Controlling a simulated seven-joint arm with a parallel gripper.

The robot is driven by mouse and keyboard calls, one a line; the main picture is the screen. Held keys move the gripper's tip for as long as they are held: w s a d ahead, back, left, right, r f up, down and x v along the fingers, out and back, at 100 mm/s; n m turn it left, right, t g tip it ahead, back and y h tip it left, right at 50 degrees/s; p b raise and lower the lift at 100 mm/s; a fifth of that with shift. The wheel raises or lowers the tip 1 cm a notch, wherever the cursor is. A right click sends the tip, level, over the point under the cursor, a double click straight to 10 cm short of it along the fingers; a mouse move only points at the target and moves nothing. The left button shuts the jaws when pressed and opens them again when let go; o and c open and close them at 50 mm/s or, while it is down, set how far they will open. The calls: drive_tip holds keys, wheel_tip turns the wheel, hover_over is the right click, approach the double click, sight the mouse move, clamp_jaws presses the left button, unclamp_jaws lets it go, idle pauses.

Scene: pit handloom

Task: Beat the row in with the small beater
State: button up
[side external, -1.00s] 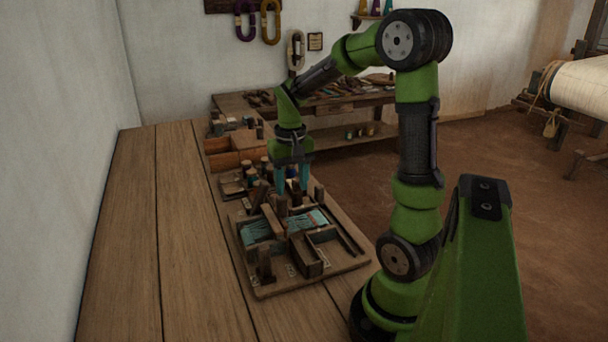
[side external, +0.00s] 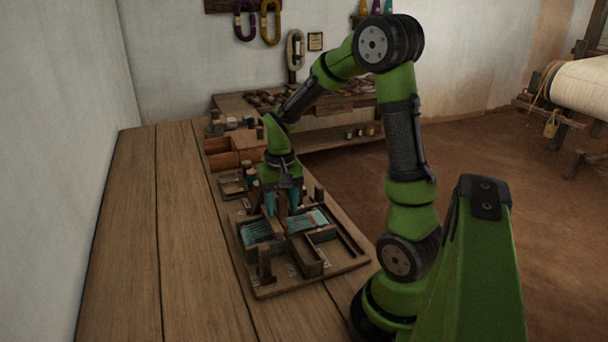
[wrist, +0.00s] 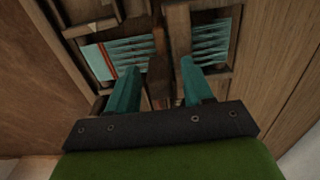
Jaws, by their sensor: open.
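The small loom frame (side external: 262,290) lies on the table with teal threads (side external: 307,220) stretched in it. A red line crosses the threads (wrist: 106,60) at the left in the wrist view. A wooden bar, seemingly the small beater (wrist: 178,35), crosses the middle of the threads. A narrower reddish-brown wooden piece (wrist: 158,70) stands beside it, perhaps its handle. My gripper (wrist: 160,68) is open, its teal fingers pointing down on either side of these pieces. I cannot tell whether they touch. In the side view my gripper (side external: 279,210) hides part of the bar.
A wooden block (side external: 265,264) and an open box-like compartment (side external: 305,254) stand at the frame's near side. A small tray (side external: 232,186) and a wooden box (side external: 222,160) lie behind. The table's left side (side external: 150,230) is clear.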

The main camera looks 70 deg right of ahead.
drive_tip(key=c, duration=0.8)
drive_tip(key=shift+s+d, duration=2.7)
drive_tip(key=shift+d, duration=0.1)
drive_tip(key=shift+c, duration=0.2)
drive_tip(key=shift+s+d, duration=0.15)
drive_tip(key=shift+s, duration=0.05)
drive_tip(key=shift+o, duration=1)
drive_tip(key=shift+s+d, duration=0.1)
